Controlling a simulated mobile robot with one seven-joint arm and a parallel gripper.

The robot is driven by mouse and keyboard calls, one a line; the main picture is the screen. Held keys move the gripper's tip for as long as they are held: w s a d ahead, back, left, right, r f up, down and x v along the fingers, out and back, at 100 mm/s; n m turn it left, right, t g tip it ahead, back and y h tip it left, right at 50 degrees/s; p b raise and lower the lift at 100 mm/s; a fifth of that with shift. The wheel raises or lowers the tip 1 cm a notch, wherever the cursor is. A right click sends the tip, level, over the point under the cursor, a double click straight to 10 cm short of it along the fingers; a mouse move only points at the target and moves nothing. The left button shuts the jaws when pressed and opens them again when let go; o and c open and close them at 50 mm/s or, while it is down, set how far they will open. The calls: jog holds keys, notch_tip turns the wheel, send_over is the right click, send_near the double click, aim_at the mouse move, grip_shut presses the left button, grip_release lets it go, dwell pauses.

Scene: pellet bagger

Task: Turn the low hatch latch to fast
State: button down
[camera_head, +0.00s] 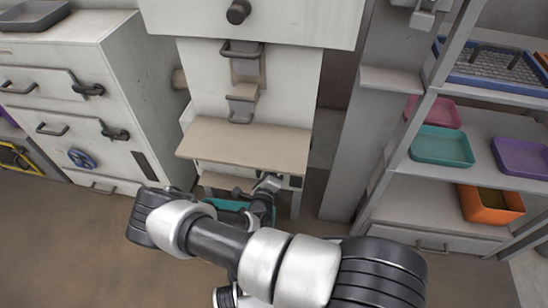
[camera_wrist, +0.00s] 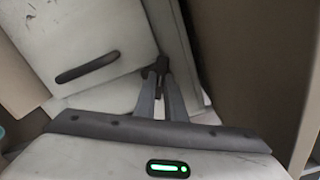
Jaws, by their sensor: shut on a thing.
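In the wrist view, the low hatch is a pale panel (camera_wrist: 85,40) with a dark bar handle (camera_wrist: 87,68). The dark latch (camera_wrist: 160,64) is at its edge, between my fingertips. My gripper (camera_wrist: 160,78) is shut on the latch, whose gripped part is mostly hidden by the fingers. In the head view, my gripper (camera_head: 268,184) is low under the front of the beige shelf (camera_head: 245,146). The shelf and my arm hide most of the hatch there, and the latch cannot be made out.
The beige shelf overhangs my gripper. A teal bin (camera_head: 228,205) is partly hidden behind my arm. A white cabinet (camera_head: 75,110) stands left. A rack with a teal tray (camera_head: 441,146) and an orange bin (camera_head: 490,204) stands right. Bare floor lies at lower left.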

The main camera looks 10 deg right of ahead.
jog(key=n, duration=0.5)
jog(key=shift+f+n, duration=0.3)
jog(key=shift+f, duration=0.1)
jog(key=shift+s, duration=0.1)
jog(key=c, duration=1.8)
grip_release()
jog(key=shift+r, duration=0.1)
jog(key=p+v, duration=0.2)
jog(key=v, duration=1.5)
jog(key=shift+s+a, duration=0.15)
